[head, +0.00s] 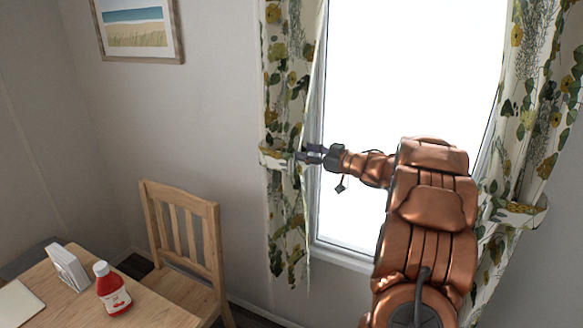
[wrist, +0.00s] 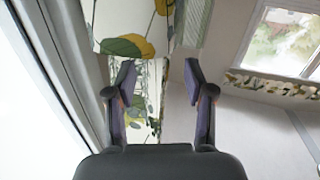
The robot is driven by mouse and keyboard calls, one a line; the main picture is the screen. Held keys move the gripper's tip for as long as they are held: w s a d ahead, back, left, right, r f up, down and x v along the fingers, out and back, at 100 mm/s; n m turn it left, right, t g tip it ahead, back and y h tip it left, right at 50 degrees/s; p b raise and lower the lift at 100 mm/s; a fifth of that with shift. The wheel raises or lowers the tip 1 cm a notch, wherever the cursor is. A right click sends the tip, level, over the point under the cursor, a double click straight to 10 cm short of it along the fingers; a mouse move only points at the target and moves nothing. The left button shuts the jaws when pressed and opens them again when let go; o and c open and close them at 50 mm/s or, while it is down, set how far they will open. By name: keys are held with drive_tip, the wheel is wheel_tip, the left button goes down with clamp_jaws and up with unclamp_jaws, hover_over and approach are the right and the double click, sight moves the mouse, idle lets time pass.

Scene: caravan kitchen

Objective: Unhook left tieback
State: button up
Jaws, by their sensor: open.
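The left curtain (head: 287,85), white with green and yellow leaves, hangs at the left side of the bright window. The left tieback (head: 271,155), a pale patterned band, goes around the curtain at mid height. My gripper (head: 304,155) is at the right end of this band, with its fingers pointing left. In the wrist view my gripper (wrist: 160,80) is open, with patterned fabric (wrist: 145,75) between and beyond the fingers. I cannot tell whether the fingers touch the band. The tieback's hook is not clearly visible.
The right curtain (head: 515,110) has its own tieback (head: 522,212). A wooden chair (head: 185,240) and a table (head: 165,314) with a red bottle (head: 113,292) stand at lower left. The window frame (wrist: 62,70) runs close beside my gripper.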

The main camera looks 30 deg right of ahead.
sight(293, 163)
drive_tip(key=s+f+n+g+y, duration=0.1)
drive_tip(key=s+f+y, duration=0.2)
drive_tip(key=s, duration=0.1)
drive_tip(key=shift+a+p+x, duration=0.2)
drive_tip(key=shift+p+x, duration=0.7)
drive_tip(key=shift+x, duration=3.05)
drive_tip(key=shift+s+f, duration=0.1)
clamp_jaws()
